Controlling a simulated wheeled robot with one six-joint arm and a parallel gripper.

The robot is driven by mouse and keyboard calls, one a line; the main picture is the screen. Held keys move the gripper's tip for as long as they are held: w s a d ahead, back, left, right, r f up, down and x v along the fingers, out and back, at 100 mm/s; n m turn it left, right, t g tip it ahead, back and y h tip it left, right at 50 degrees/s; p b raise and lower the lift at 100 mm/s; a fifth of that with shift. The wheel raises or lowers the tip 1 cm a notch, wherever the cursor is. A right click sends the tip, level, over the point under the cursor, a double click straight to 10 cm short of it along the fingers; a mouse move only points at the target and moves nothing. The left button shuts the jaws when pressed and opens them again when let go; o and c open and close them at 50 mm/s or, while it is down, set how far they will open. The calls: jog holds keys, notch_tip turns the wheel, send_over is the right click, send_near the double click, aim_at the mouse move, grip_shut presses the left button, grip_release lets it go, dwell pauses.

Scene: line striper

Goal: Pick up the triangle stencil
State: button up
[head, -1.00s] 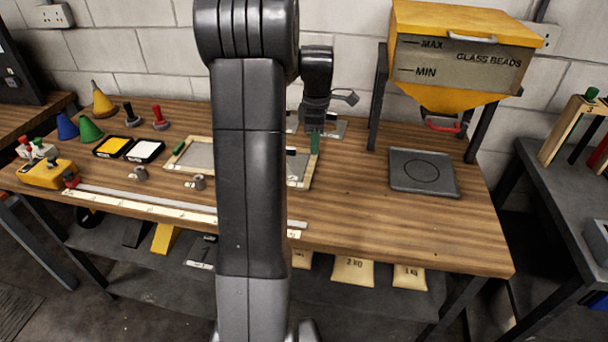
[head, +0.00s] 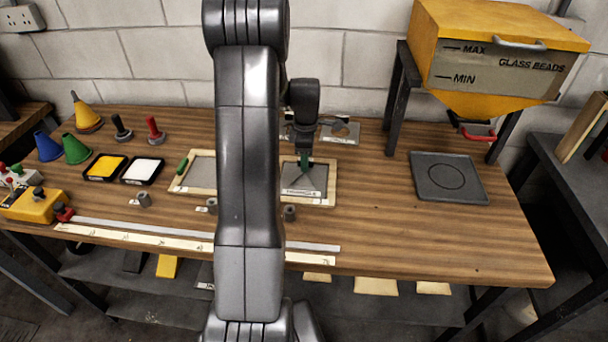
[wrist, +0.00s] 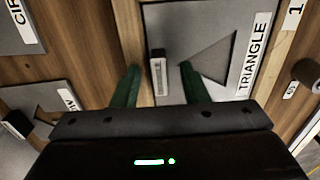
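The triangle stencil (head: 318,176) is a grey plate with a triangular cutout. It lies in a pale wooden frame (head: 331,193) on the bench, right of my arm. In the wrist view the stencil (wrist: 180,20) shows its TRIANGLE label and a small upright tab (wrist: 158,72). My gripper (head: 304,158) is above the stencil, pointing down. In the wrist view my gripper (wrist: 160,84) has its green fingers apart, one on either side of the tab, with visible gaps. How high the fingertips are above the plate is hard to tell.
Circle (wrist: 18,25) and arrow (wrist: 45,105) stencils lie at the left in the wrist view. A grey cylinder (head: 289,213) stands before the frame. A glass-beads hopper (head: 495,60) and dark plate (head: 449,178) are at right. Cones and paint pads are at left.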

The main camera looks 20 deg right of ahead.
grip_shut()
